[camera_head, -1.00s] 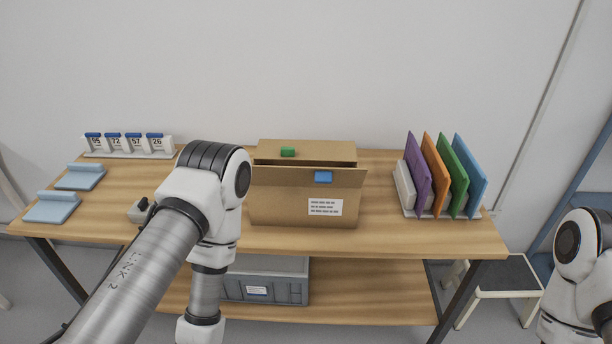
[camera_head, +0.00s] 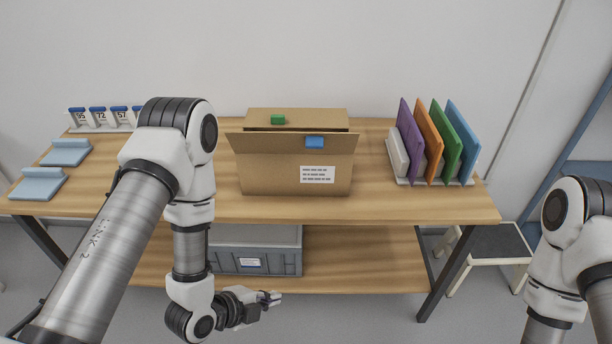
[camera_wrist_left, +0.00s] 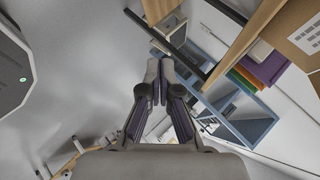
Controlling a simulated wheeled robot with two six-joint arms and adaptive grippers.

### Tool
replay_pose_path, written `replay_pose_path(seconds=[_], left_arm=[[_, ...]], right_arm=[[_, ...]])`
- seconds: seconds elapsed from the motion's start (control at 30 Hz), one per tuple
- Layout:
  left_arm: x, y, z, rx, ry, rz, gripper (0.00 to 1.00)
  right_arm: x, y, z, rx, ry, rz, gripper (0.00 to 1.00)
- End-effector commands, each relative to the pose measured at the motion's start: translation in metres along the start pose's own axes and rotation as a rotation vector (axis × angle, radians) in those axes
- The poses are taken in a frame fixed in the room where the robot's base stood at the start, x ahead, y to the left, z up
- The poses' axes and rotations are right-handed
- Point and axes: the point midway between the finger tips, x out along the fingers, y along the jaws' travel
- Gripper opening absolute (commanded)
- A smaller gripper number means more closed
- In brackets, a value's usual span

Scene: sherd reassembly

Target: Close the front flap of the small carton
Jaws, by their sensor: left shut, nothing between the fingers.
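The small brown carton (camera_head: 270,176) stands on the wooden table in the head view, with a white label on its front. Its front flap (camera_head: 260,143) stands up and tilts outward, with a blue tab (camera_head: 315,142) on it. The back flap (camera_head: 320,118) stands behind, with a green tab (camera_head: 278,119). A dark gap shows between the flaps. My left gripper (camera_head: 276,298) is shut and empty, low in front of the table and below the carton. Its fingertips also show in the left wrist view (camera_wrist_left: 161,62). My right gripper is out of view; only its arm shows.
A rack of coloured folders (camera_head: 432,184) stands right of the carton. Light-blue holders (camera_head: 40,183) and number cards (camera_head: 98,116) are at the left. A grey crate (camera_head: 280,262) sits on the lower shelf. A step stool (camera_head: 487,246) is at the right.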

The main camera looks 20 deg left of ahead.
Motion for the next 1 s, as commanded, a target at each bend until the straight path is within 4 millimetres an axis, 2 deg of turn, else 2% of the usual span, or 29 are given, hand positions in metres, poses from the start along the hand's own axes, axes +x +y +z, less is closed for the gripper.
replay_pose_path(seconds=[0.03,0.07,0.13,0.2,0.3,0.4,0.5,0.63,0.77,1.0], left_arm=[[0.014,-0.021,0.0,0.153,0.051,-0.133,0.0],[0.015,-0.039,-0.003,0.257,0.077,-0.224,0.0],[0.011,-0.085,-0.01,0.486,0.109,-0.472,0.0],[-0.005,-0.126,-0.015,0.648,0.108,-0.717,0.0],[-0.028,-0.161,-0.016,0.698,0.115,-0.931,0.0],[-0.042,-0.18,-0.01,0.71,0.093,-1.027,0.0],[-0.052,-0.192,-0.009,0.718,0.078,-1.073,0.0],[-0.054,-0.203,-0.015,0.725,0.079,-1.078,0.0],[-0.045,-0.217,-0.024,0.729,0.081,-1.076,0.0],[-0.019,-0.258,-0.045,0.728,0.082,-1.077,0.0]], right_arm=[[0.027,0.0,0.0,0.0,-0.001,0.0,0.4],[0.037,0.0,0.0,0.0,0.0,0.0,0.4],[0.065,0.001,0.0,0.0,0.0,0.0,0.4],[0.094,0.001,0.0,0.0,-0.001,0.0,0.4],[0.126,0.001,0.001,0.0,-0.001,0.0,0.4],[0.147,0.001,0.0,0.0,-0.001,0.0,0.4],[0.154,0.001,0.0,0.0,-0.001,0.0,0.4],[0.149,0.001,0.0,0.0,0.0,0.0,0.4],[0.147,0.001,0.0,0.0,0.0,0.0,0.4],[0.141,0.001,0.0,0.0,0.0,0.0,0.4]])
